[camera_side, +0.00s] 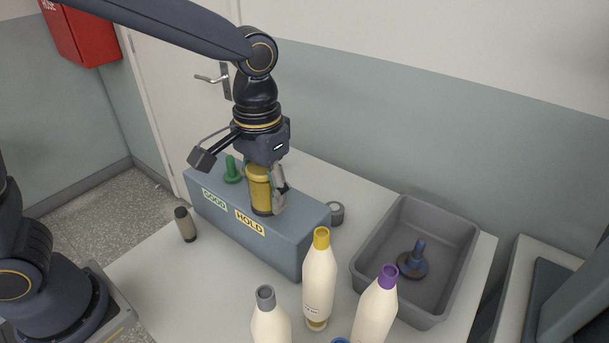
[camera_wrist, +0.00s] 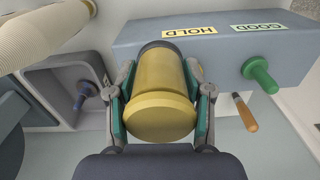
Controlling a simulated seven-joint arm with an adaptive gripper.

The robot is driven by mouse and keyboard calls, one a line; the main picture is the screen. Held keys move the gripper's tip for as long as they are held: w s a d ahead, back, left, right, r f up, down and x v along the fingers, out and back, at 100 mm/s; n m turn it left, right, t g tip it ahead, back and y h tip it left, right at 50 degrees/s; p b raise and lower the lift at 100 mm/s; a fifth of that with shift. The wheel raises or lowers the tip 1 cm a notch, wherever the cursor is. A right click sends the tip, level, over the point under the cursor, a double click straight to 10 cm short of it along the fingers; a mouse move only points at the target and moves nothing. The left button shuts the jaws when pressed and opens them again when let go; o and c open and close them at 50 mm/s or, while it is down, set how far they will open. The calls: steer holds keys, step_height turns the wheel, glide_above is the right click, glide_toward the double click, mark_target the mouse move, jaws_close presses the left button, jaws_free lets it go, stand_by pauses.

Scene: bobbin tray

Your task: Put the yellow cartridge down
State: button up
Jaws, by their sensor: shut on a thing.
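The yellow cartridge (camera_side: 260,186) is upright, with a dark lower end, in the side view. It also fills the middle of the wrist view (camera_wrist: 160,88). My gripper (camera_side: 266,190) is shut on it from both sides, and both fingers show in the wrist view (camera_wrist: 161,90). The cartridge is at the top of a blue-grey block (camera_side: 300,228), behind its yellow HOLD label (camera_side: 250,223). I cannot tell whether its lower end touches the block or sits in a hole. A green knobbed peg (camera_side: 232,172) stands on the block behind the GOOD label (camera_side: 214,200).
A grey bin (camera_side: 458,228) to the right holds a blue spindle-like piece (camera_side: 413,262). Several cream bottles stand in front, including a yellow-capped one (camera_side: 319,275). A small dark cylinder (camera_side: 185,224) stands left of the block, and a grey ring (camera_side: 337,212) lies behind its right end.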

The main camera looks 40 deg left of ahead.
steer(key=w+d+r, duration=0.1)
steer(key=w+r, duration=0.3)
steer(key=w, duration=0.7)
steer(key=n, duration=0.2)
glide_above(323, 180)
step_height(323, 180, down, 10)
step_height(323, 180, down, 10)
steer(key=shift+s+f, duration=0.1)
steer(key=shift+f, duration=0.1)
steer(key=o, duration=1.2)
steer(key=shift+o, duration=0.2)
